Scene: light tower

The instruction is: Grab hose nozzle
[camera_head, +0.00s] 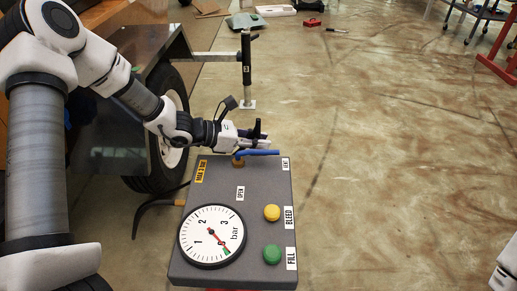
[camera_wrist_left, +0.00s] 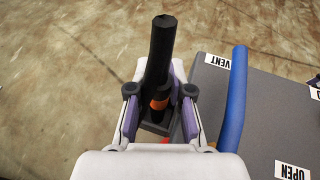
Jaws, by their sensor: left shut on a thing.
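The hose nozzle (camera_wrist_left: 160,55) is a black tapered tube with an orange band near its lower end. In the left wrist view it stands between the fingers of my left gripper (camera_wrist_left: 160,112), which is shut on it. In the head view my left gripper (camera_head: 262,141) is above the far edge of the grey panel box, and the dark nozzle (camera_head: 257,129) sticks up from it. The nozzle's lower end is hidden by the gripper. My right gripper is not in view; only a white part of my right arm shows at the lower right.
The grey panel box (camera_head: 215,188) has a pressure gauge (camera_head: 211,236), a yellow button (camera_head: 272,213), a green button (camera_head: 273,254) and a blue lever (camera_head: 262,153) close beside my left gripper. A wheel (camera_head: 172,146) and a black post (camera_head: 246,75) stand behind.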

